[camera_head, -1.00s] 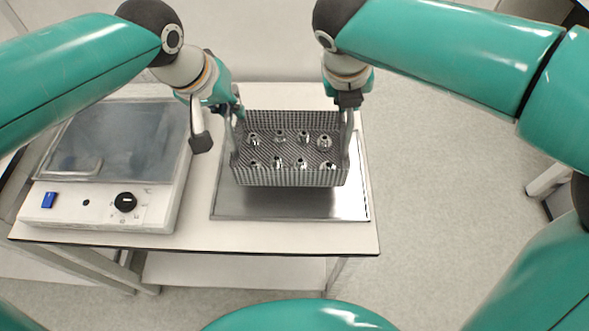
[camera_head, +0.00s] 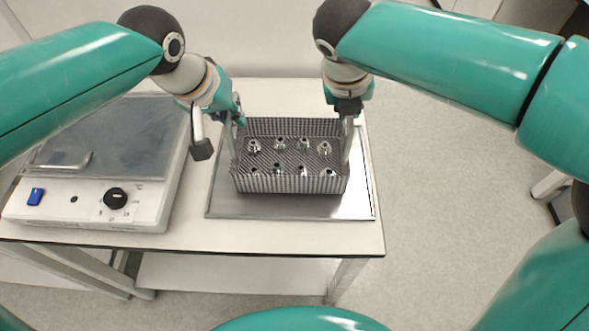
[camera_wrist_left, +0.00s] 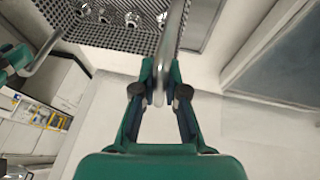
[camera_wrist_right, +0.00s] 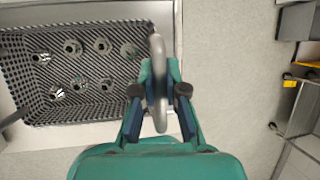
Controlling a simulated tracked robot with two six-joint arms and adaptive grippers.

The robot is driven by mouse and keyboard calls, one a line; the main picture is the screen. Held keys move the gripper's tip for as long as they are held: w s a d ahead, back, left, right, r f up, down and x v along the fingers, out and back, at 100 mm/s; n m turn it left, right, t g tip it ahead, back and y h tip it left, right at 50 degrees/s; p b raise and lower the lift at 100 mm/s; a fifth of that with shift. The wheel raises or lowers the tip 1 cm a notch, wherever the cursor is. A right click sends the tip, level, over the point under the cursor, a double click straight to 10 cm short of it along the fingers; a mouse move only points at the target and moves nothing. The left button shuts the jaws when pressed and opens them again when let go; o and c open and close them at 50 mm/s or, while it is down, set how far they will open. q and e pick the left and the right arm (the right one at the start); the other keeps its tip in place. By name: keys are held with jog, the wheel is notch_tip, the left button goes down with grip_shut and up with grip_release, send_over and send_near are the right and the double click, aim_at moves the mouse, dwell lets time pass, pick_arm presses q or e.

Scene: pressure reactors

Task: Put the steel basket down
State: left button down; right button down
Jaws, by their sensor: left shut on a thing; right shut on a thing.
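The steel basket (camera_head: 290,184) is a grey mesh box with several small shiny metal fittings inside. It is level over the flat steel tray (camera_head: 225,208) on the table; I cannot tell whether its base touches the tray. My left gripper (camera_head: 238,120) is shut on the basket's left handle, a bent rod that also shows in the left wrist view (camera_wrist_left: 172,40). My right gripper (camera_head: 348,106) is shut on the right handle, which also shows in the right wrist view (camera_wrist_right: 158,60) between the fingers. The tray under the basket is hidden.
A white heating device (camera_head: 85,210) with a dark knob, a blue switch and a grey top stands left of the tray. The white table (camera_head: 300,238) has a dark front edge close in front of the tray. Open floor (camera_head: 450,160) lies to the right.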

pick_arm(q)
jog(key=shift+f+b, duration=0.5)
jog(key=shift+f, duration=0.2)
pick_arm(e)
jog(key=shift+f, duration=0.7)
pick_arm(q)
jog(key=c, duration=1.2)
grip_release()
jog(key=shift+r, duration=0.2)
pick_arm(e)
jog(key=c, duration=1.2)
grip_release()
jog(key=shift+r, duration=0.2)
pick_arm(q)
jog(key=shift+r, duration=0.1)
pick_arm(e)
jog(key=shift+r, duration=0.2)
pick_arm(q)
jog(key=v, duration=1.1)
jog(key=shift+s+r, duration=0.2)
jog(key=shift+r, duration=0.1)
pick_arm(e)
jog(key=v, duration=1.1)
jog(key=shift+s+r, duration=0.2)
